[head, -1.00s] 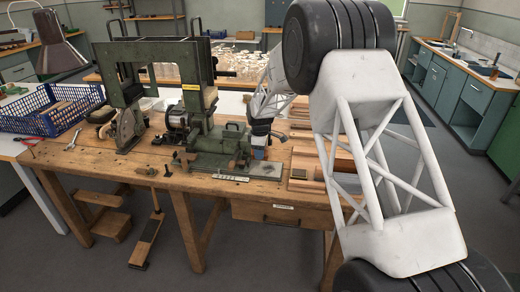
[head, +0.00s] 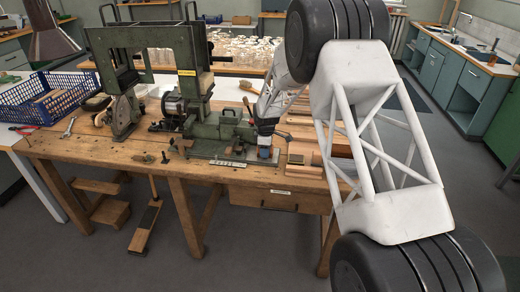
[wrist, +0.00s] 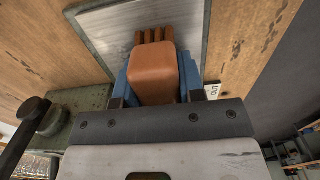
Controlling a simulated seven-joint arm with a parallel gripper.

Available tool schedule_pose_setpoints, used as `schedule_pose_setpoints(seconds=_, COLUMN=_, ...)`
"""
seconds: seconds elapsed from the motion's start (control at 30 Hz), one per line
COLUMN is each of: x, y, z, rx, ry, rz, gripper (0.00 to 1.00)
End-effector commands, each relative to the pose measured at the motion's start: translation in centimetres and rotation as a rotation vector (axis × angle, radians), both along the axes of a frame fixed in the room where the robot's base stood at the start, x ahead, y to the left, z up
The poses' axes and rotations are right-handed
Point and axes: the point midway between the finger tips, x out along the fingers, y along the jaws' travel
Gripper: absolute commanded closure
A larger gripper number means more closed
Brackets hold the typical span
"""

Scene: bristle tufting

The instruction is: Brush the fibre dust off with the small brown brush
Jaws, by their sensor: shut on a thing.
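The small brown brush shows in the wrist view as a rounded brown block (wrist: 154,75) with several stubby brown tufts at its far end. My gripper (wrist: 154,92) is shut on it, a blue finger on each side. The tufts are over a grey metal plate (wrist: 105,28); I cannot tell whether they touch it. In the head view my gripper (head: 264,154) is low at the right end of the green machine (head: 210,130), and the brush is not clearly seen. I cannot make out fibre dust in either view.
The wooden bench (head: 110,150) carries a blue crate (head: 45,98) at left, a wrench (head: 69,126) and red-handled pliers (head: 24,129). Wooden pieces (head: 300,152) lie right of my gripper. In the wrist view a dark knob (wrist: 52,117) is close on the left.

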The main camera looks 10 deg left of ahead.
Motion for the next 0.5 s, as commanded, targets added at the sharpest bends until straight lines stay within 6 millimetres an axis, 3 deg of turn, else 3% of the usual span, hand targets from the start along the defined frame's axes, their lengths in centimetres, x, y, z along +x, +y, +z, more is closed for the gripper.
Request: schedule_pose_setpoints(seconds=0.5, x=0.0, y=-3.7, z=-0.2, rx=-0.001, ry=0.002, rz=0.0, gripper=0.9)
